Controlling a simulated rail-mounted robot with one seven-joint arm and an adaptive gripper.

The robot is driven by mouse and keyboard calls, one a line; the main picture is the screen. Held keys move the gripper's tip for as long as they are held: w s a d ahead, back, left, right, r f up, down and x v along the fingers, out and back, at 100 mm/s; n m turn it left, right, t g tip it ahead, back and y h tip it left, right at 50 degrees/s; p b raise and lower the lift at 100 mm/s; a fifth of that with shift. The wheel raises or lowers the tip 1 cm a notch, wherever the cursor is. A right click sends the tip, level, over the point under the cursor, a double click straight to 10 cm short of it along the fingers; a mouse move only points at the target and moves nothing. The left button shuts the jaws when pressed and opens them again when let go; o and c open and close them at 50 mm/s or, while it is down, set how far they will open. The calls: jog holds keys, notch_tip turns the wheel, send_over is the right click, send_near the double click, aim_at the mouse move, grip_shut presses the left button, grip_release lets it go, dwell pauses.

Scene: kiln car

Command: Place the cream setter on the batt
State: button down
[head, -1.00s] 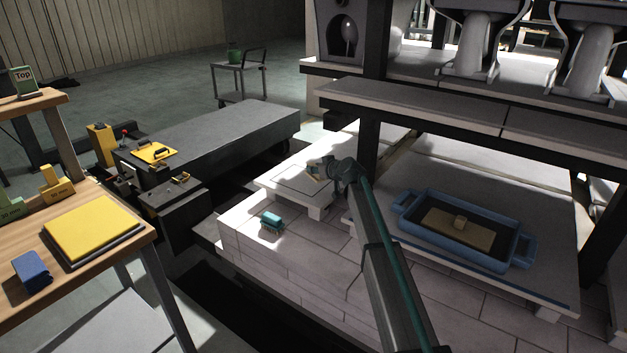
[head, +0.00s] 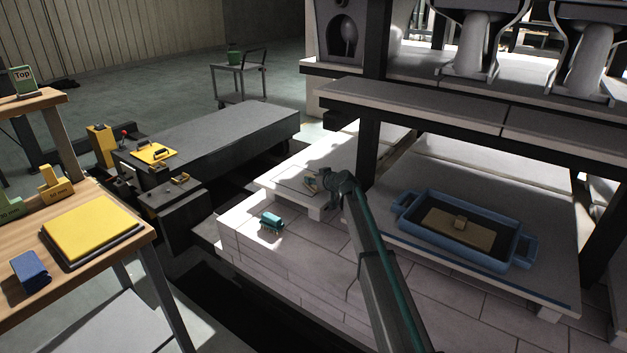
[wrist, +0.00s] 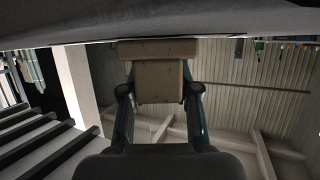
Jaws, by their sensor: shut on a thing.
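My gripper (head: 324,181) is shut on the cream setter (head: 312,185) at the near left white batt (head: 270,184). In the wrist view the setter (wrist: 160,84) is a tan block with a wider slab at its far end, between the two fingers (wrist: 160,98). That wide end lies close to a pale surface along the top edge of the view. I cannot tell whether they touch. In the head view the setter is over or at the thin square outline on the batt, partly hidden by my gripper.
A blue tray (head: 408,232) with a tan knobbed plate (head: 450,232) is on the slab to the right. A dark post (head: 369,150) and overhead shelf (head: 440,110) stand close behind my arm.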

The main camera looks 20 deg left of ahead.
jog(key=c, duration=0.8)
grip_release()
jog(key=shift+c, duration=0.2)
jog(key=shift+r, duration=0.15)
jog(key=v, duration=1.2)
